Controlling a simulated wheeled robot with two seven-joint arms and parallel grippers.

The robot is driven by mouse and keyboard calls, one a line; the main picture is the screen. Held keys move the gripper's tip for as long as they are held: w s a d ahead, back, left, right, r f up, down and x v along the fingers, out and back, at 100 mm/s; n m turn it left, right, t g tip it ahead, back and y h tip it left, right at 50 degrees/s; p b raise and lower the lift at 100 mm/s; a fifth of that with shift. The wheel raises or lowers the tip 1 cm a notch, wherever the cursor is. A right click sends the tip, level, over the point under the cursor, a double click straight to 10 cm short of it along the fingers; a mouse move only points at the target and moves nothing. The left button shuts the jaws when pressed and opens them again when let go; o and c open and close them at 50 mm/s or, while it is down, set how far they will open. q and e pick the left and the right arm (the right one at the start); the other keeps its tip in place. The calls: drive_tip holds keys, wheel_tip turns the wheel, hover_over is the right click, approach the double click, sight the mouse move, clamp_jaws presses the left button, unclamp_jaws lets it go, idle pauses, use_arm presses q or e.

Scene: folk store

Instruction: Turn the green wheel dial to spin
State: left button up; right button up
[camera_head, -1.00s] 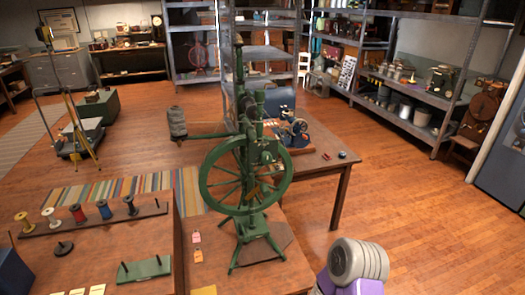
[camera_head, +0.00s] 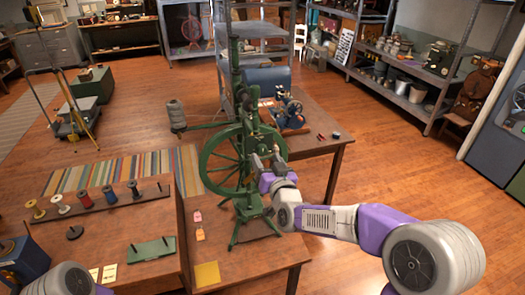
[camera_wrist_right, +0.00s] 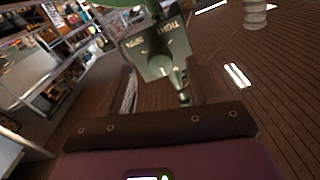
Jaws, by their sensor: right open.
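The green spinning wheel (camera_head: 204,166) stands upright on the wooden table, with its large spoked wheel facing me. My right gripper (camera_head: 267,162) is at the right side of the wheel, jaws open, and hides part of its rim and frame. In the right wrist view, a greenish plate (camera_wrist_right: 160,52) marked "TIGHT" and a second word that looks like "SPIN" lies just beyond the open jaws (camera_wrist_right: 168,92). A green stem-like part shows below the plate. I cannot tell whether a finger touches it. My left gripper is out of view; only part of my left arm shows at bottom left.
Colored spools stand on a wooden rack (camera_head: 92,211) at left. Pink and orange tags and a yellow card (camera_head: 207,274) lie near the wheel's base. A blue machine (camera_head: 287,108) stands on the table behind. Open wooden floor (camera_head: 400,180) lies to the right.

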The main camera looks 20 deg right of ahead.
sight(263, 154)
drive_tip(key=shift+w+a+p, duration=0.1)
drive_tip(key=shift+w+p, duration=0.2)
drive_tip(key=shift+w, duration=1.85)
drive_tip(key=shift+c, duration=0.2)
drive_tip(key=c, duration=1)
